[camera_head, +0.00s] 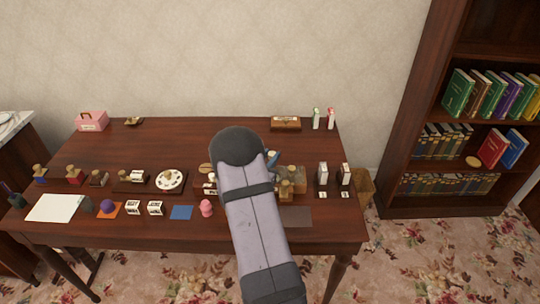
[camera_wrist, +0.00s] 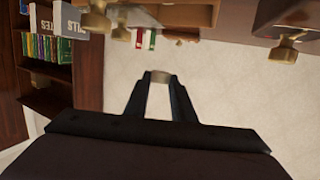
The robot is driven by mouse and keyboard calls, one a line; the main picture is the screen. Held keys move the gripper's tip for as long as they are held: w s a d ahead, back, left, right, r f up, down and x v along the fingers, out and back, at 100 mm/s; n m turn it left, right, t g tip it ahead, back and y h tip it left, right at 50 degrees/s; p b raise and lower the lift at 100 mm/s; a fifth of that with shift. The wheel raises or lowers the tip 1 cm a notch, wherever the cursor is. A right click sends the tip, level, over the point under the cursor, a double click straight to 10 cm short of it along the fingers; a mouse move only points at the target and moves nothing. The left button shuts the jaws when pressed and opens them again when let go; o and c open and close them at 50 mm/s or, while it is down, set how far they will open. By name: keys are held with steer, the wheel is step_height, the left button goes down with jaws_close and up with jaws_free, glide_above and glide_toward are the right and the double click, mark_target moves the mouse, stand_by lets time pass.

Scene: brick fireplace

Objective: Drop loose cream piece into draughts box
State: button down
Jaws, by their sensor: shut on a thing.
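In the wrist view, my gripper (camera_wrist: 160,80) is shut on a small pale cream piece (camera_wrist: 160,76), held between its fingertips above the table. In the head view my own arm covers the gripper and the piece. A light wooden box (camera_head: 293,171) shows just right of my arm in the head view, partly hidden. A tan wooden box edge (camera_wrist: 195,15) shows at the top of the wrist view, apart from the held piece. I cannot tell for sure which box is the draughts box.
The dark table (camera_head: 200,139) holds stamps, a rotary dial (camera_head: 170,180), paper (camera_head: 55,208) and white-faced holders (camera_head: 322,175). A brown box (camera_head: 285,124) and a pink box (camera_head: 92,121) stand at the back. A bookcase (camera_head: 450,210) stands right. The table's back middle is clear.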

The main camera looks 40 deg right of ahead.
steer(key=shift+f+b, duration=0.6)
steer(key=shift+f, duration=0.55)
steer(key=c, duration=1.4)
jaws_free()
steer(key=b+v, duration=0.1)
steer(key=v, duration=0.6)
steer(key=shift+a, duration=0.2)
